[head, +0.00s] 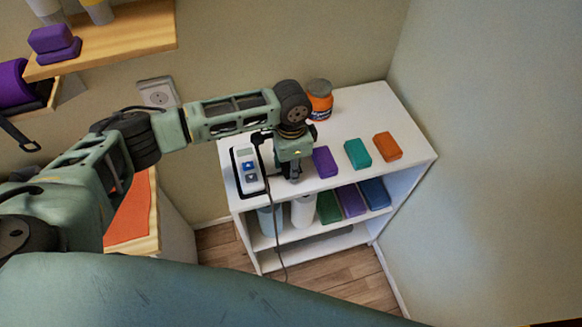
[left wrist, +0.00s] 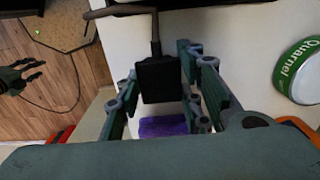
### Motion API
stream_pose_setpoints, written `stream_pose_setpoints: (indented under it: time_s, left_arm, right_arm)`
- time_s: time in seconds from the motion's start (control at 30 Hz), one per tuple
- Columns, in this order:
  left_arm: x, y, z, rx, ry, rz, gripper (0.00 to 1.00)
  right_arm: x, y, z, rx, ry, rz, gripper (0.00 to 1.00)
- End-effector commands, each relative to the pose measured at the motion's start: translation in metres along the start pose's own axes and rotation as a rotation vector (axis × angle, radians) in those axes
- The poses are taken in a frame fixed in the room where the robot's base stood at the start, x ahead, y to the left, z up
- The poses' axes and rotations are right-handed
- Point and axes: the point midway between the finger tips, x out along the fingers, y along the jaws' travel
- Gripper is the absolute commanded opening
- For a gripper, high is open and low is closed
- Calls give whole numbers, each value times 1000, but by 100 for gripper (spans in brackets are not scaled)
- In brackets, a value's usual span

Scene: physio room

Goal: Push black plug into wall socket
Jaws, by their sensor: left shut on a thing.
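My left gripper (head: 294,174) is over the white shelf unit's top, beside the purple block. It is shut on the black plug (left wrist: 160,80), which sits between its fingers in the left wrist view with a cord leaving it. In the head view the plug is mostly hidden by the gripper, and a thin cord hangs down past the shelf front. The wall socket (head: 158,92) is on the back wall, left of the gripper and apart from it, partly behind my left arm. My right gripper (left wrist: 22,78) shows at the left wrist view's left edge, fingers apart and empty.
The shelf top (head: 360,110) holds a white device with blue buttons (head: 248,170), an orange jar (head: 319,100), and purple (head: 324,162), teal (head: 357,154) and orange (head: 387,147) blocks. A wooden wall shelf (head: 130,35) juts out above the socket. A side wall stands right.

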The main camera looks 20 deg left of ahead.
Motion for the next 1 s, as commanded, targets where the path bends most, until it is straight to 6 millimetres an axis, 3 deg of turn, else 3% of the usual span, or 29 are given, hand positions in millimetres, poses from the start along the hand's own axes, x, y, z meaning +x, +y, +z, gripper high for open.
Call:
stream_pose_setpoints:
  time_s: [0.17,0.3,0.7,1.0]
  left_arm:
    - [-14,-1,-1,0,3,-2,12]
    - [-37,-1,-2,1,6,-3,12]
    - [-89,84,-23,6,5,0,12]
    - [-107,112,-28,1,1,0,12]
  right_arm:
    - [6,0,1,0,-1,0,40]
    - [15,0,2,0,-1,0,40]
    - [32,-2,4,0,-3,-1,40]
    - [36,-2,5,0,-3,-2,40]
